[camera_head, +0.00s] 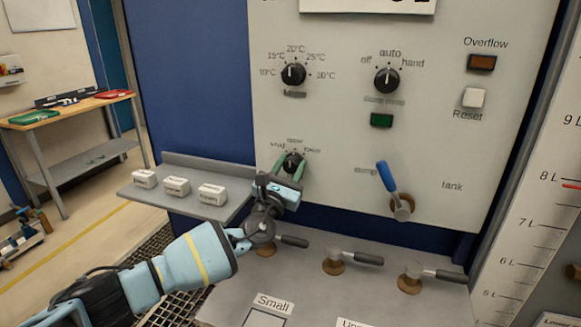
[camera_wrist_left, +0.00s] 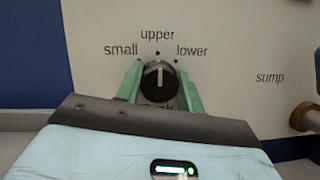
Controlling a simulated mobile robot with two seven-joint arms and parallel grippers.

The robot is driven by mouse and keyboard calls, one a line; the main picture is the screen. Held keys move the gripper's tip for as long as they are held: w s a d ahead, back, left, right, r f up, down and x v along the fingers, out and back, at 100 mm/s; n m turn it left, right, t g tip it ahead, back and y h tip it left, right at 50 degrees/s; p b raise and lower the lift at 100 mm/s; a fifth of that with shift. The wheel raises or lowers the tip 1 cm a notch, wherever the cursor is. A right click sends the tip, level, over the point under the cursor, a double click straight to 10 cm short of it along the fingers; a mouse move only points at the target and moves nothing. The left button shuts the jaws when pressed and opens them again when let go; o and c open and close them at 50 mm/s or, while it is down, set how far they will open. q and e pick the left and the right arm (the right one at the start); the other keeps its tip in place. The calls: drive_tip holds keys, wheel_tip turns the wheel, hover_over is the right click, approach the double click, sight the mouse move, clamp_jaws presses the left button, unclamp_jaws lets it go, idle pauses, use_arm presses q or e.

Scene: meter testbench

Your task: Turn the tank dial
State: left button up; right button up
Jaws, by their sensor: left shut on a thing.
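The tank dial is a black round knob (camera_head: 292,162) low on the left of the white panel. In the left wrist view the same knob (camera_wrist_left: 159,82) has the labels "small", "upper" and "lower" around it, and its white mark points about straight up, towards "upper". My left gripper (camera_head: 290,168) is at the panel with its green fingers on both sides of the knob, shut on it. The fingers (camera_wrist_left: 160,92) also show in the left wrist view. My right gripper is not in view.
A blue-handled valve lever (camera_head: 388,178) sits right of the dial. Several grey-handled valves (camera_head: 336,262) stand on the ledge below. A grey shelf (camera_head: 235,207) with white labelled blocks (camera_head: 176,187) is left of my gripper. Two more dials (camera_head: 293,74) (camera_head: 386,80) are above.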

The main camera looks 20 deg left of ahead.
use_arm(q)
drive_tip(key=shift+f+n+y, duration=0.1)
drive_tip(key=shift+n+y, duration=0.3)
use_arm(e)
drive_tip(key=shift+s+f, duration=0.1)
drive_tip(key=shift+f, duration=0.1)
use_arm(q)
drive_tip(key=shift+f+n+y, duration=0.1)
drive_tip(key=shift+n+y, duration=0.3)
drive_tip(key=shift+n, duration=0.4)
drive_tip(key=n+y+b, duration=0.1)
drive_tip(key=n+y, duration=0.1)
drive_tip(key=n, duration=0.2)
drive_tip(key=shift+n, duration=0.4)
drive_tip(key=shift+n+g+y, duration=0.2)
drive_tip(key=shift+n+y, duration=0.65)
drive_tip(key=shift+n, duration=0.65)
drive_tip(key=shift+n+g+y, duration=0.2)
drive_tip(key=shift+n+y, duration=0.65)
drive_tip(key=shift+n, duration=0.65)
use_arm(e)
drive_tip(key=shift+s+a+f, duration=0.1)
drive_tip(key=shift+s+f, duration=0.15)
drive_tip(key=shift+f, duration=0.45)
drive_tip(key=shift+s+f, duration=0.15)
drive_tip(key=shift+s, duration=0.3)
use_arm(q)
drive_tip(key=o, duration=1)
